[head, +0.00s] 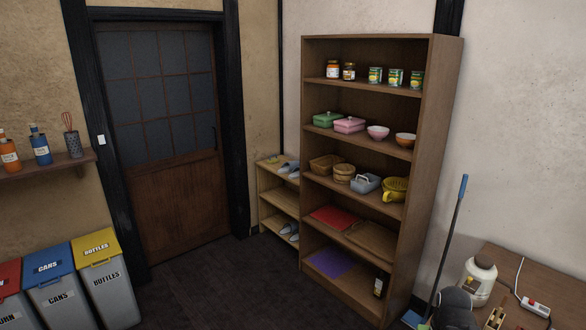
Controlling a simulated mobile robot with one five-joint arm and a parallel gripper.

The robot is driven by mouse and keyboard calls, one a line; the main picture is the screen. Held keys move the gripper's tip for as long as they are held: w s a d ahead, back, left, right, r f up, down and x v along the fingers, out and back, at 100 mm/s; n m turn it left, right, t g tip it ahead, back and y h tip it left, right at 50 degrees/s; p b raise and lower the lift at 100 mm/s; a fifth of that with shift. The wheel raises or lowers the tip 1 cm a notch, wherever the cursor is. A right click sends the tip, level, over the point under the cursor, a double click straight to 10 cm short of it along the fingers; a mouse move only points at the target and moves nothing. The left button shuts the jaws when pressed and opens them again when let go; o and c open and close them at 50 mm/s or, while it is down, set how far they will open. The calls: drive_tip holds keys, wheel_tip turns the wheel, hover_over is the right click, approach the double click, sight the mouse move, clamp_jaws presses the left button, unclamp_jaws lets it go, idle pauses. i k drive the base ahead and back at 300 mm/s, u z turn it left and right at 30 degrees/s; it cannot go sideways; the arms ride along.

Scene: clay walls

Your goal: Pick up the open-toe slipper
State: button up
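A small wooden shoe rack (275,206) stands in the corner between the door and the tall shelf. Grey-blue slippers (286,168) lie on its top board, partly hidden by the tall shelf's side. More grey-blue footwear (289,229) lies on a lower board. A small yellow-green item (271,160) lies at the left of the top board. All are small and far off, so I cannot tell which one is open-toed. My gripper is not in view.
A tall shelf (432,170) with jars, bowls and baskets stands right of the rack. A door (175,205) and bins (103,275) are at left. A table (525,275) and a blue-handled pole (449,235) are at right. Dark floor (215,290) lies clear in the middle.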

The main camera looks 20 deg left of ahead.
sight(288, 166)
drive_tip(key=u, duration=0.3)
drive_tip(key=k, duration=1.05)
drive_tip(key=u, duration=0.35)
drive_tip(key=i, duration=4.9)
drive_tip(key=u, duration=1.15)
drive_tip(key=i, duration=1.55)
drive_tip(key=u, duration=0.7)
